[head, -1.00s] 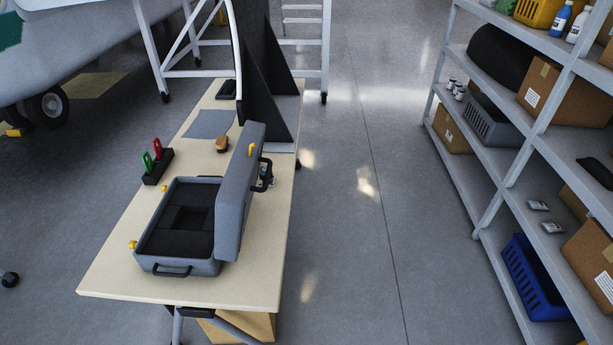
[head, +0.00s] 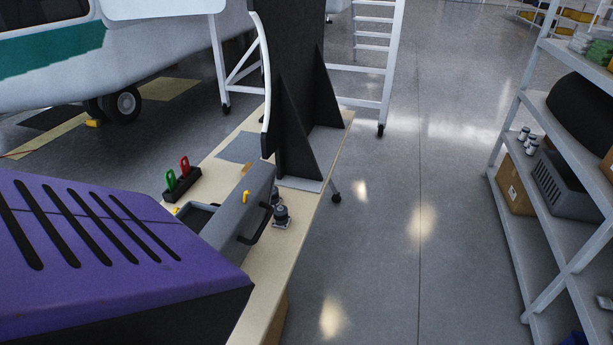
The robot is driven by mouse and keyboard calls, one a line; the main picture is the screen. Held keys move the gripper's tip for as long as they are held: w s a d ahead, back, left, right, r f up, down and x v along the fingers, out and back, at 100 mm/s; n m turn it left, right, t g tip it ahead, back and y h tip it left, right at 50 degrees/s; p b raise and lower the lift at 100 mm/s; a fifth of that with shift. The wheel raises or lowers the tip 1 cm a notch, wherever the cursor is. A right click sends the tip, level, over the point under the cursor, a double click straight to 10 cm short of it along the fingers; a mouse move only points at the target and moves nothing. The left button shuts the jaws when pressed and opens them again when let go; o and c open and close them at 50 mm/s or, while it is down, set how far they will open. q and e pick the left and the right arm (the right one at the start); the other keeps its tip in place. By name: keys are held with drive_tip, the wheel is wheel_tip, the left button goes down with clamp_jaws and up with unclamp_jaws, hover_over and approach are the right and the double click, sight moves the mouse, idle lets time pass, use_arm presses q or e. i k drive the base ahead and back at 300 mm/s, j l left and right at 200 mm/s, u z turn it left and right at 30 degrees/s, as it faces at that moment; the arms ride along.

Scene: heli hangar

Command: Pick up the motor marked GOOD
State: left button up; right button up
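A small dark motor-like cylinder on a light base (head: 282,217) stands upright on the beige table (head: 281,258), right beside the open grey case. No marking on it is legible at this size, so I cannot tell whether it says GOOD. The grey case (head: 243,213) has its lid raised, with a black handle, and most of its inside is hidden. Neither of my grippers is in view.
A black rack holds a red and a green item (head: 180,184) behind the case. A tall black bracket (head: 296,130) stands at the table's far end. Shelving (head: 577,190) is at the right. The floor (head: 400,250) between table and shelves is clear. A slotted purple housing covers the lower left.

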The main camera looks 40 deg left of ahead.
sight(282, 220)
drive_tip(key=i+l+u, duration=0.15)
drive_tip(key=i, duration=0.35)
drive_tip(key=i+l+u, duration=0.1)
drive_tip(key=i, duration=0.4)
drive_tip(key=i+l+u, duration=0.15)
drive_tip(key=i, duration=0.35)
drive_tip(key=i+u, duration=0.3)
drive_tip(key=i, duration=0.15)
drive_tip(key=i+u, duration=0.3)
drive_tip(key=i, duration=0.15)
drive_tip(key=i+l+u, duration=0.25)
drive_tip(key=i, duration=0.2)
drive_tip(key=u, duration=1.8)
drive_tip(key=i+l, duration=0.05)
drive_tip(key=l, duration=0.05)
